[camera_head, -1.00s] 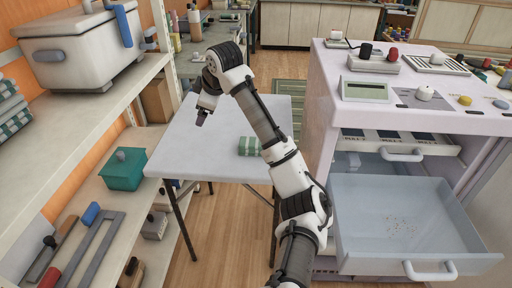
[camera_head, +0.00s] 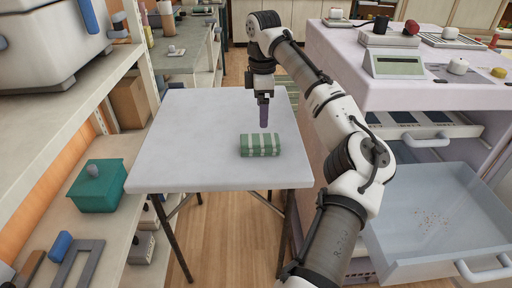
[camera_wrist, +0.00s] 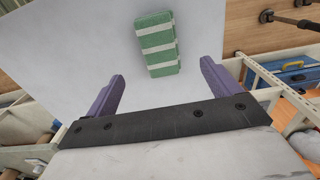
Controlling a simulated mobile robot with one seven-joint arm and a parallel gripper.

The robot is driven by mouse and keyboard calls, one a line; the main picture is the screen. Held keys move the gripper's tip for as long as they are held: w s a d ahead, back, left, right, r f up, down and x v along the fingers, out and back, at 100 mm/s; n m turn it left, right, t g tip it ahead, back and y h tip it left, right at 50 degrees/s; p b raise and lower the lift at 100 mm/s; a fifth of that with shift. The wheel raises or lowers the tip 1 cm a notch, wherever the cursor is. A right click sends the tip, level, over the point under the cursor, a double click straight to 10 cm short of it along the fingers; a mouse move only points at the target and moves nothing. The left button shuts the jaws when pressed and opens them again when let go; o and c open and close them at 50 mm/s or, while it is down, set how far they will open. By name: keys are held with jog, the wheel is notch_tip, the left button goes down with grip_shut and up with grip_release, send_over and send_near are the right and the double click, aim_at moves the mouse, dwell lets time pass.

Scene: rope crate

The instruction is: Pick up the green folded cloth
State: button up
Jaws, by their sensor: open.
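The green folded cloth (camera_head: 260,145) with pale stripes lies flat on the light grey table (camera_head: 185,160), right of its middle. My gripper (camera_head: 264,114) points down above the table, a little behind the cloth and apart from it. In the wrist view the cloth (camera_wrist: 158,44) lies beyond the two purple fingers, between their lines. My gripper (camera_wrist: 160,85) is open there, with nothing between the fingers.
A white cabinet with an open clear drawer (camera_head: 440,215) stands to the right. Shelves on the left hold a teal box (camera_head: 98,186) and a large white cooler (camera_head: 55,45). The rest of the tabletop is bare.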

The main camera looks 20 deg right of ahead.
send_over(260, 139)
jog(key=f, duration=0.6)
jog(key=shift+s+d, duration=0.2)
jog(key=shift+s, duration=0.05)
jog(key=shift+w+a+f, duration=0.1)
jog(key=shift+f, duration=1.35)
jog(key=shift+w+a+f, duration=0.1)
jog(key=shift+f, duration=1.3)
jog(key=c, duration=1.1)
jog(key=shift+o, duration=0.2)
jog(key=shift+r, duration=0.1)
notch_tip(260, 139, up, 20)
jog(key=shift+f+p, duration=0.1)
jog(key=shift+p, duration=0.8)
